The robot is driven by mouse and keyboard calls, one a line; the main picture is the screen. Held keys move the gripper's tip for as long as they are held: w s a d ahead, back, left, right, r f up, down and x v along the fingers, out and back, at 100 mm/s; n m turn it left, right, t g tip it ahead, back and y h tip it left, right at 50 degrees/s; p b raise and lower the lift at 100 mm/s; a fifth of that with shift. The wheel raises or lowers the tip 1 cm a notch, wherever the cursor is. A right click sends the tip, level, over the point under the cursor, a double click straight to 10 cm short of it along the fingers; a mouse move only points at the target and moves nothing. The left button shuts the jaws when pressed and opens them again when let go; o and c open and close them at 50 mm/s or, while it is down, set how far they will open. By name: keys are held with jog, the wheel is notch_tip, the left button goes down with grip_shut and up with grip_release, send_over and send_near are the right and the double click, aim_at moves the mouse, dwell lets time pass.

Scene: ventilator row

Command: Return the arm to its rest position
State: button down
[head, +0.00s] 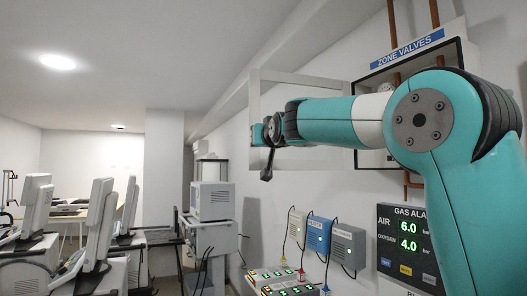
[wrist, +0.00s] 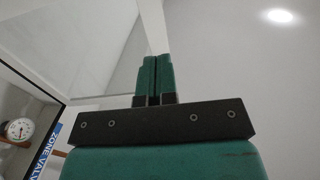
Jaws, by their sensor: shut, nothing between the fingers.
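My arm is teal with a white band and reaches from the right side of the head view toward the middle. My gripper (head: 267,173) is at its far end, in front of the white wall frame, and looks small and dark there. In the wrist view my gripper (wrist: 154,62) points up the picture, its two teal fingers together with nothing between them. Beyond the fingers are the ceiling and a pale beam. Part of the zone valve box is hidden behind my arm in the head view.
The zone valves box (head: 464,55) and gas alarm panel (head: 408,215) are on the right wall. Wall boxes (head: 348,247) with cables hang below my arm. A ventilator (head: 212,202) stands mid-room; several monitors (head: 98,218) stand at left. Air around my gripper looks clear.

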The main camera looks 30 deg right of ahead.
jog(key=s+a+f+n+g+y, duration=0.35)
jog(key=s+a+f, duration=0.25)
jog(key=a+f, duration=0.35)
jog(key=s+a+f+n+g+y, duration=0.2)
jog(key=s+a+f+g+y, duration=0.25)
jog(key=a+f, duration=0.5)
jog(key=s+a+f+n+g, duration=0.1)
jog(key=s+a+f+g, duration=0.1)
jog(key=s+f, duration=0.4)
jog(key=s+a+f+n+g, duration=0.2)
jog(key=s+f+g, duration=0.2)
jog(key=s, duration=0.9)
jog(key=s+a+f+n+g+y, duration=0.1)
jog(key=s+a+f+g, duration=0.1)
jog(key=s+f, duration=0.6)
jog(key=shift+s+n+g, duration=0.35)
jog(key=shift+s+g, duration=0.3)
jog(key=shift+g, duration=0.05)
jog(key=shift+a, duration=0.1)
